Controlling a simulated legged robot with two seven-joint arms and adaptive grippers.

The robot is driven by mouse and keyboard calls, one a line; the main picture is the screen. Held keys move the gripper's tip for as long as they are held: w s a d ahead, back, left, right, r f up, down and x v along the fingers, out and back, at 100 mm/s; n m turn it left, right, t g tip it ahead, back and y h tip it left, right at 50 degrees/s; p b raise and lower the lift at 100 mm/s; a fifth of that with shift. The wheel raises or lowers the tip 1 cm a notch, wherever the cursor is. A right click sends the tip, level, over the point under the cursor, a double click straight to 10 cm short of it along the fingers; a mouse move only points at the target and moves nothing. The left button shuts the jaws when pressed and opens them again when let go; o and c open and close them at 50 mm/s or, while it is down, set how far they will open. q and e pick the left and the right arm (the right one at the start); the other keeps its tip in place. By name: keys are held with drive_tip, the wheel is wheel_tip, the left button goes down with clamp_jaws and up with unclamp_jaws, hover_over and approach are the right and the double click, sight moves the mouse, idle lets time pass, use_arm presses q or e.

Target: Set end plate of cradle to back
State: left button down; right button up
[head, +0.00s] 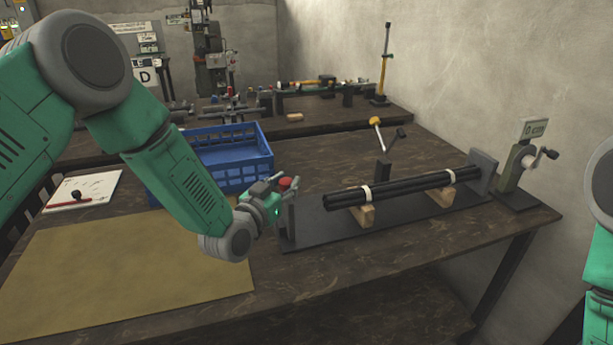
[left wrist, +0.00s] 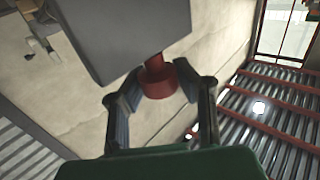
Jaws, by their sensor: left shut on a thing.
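The cradle (head: 380,228) is a long dark base on the table, with wooden blocks (head: 362,215) carrying a bundle of black rods tied with white bands (head: 405,191). A grey end plate (head: 482,172) stands at its right end. At its left end, a dark upright plate (head: 289,217) is partly hidden by my left gripper (head: 272,192). A red knob (head: 289,183) shows there. In the left wrist view my left gripper (left wrist: 160,88) is shut on the red knob (left wrist: 157,77), which joins a grey plate (left wrist: 125,35). My right gripper is out of view.
A blue crate (head: 225,150) stands behind my left forearm. A tan mat (head: 130,265) covers the front left of the table. A lever with a yellow knob (head: 376,121) stands behind the rods, and a crank device (head: 518,168) stands at the right end.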

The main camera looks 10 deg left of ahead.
use_arm(q)
drive_tip(key=shift+a+f, duration=0.1)
drive_tip(key=shift+a, duration=0.1)
drive_tip(key=shift+d, duration=0.1)
drive_tip(key=c, duration=1.1)
unclamp_jaws()
drive_tip(key=shift+s, duration=0.15)
drive_tip(key=shift+c, duration=0.2)
drive_tip(key=shift+a, duration=0.2)
drive_tip(key=shift+s+a, duration=0.1)
drive_tip(key=v, duration=1.2)
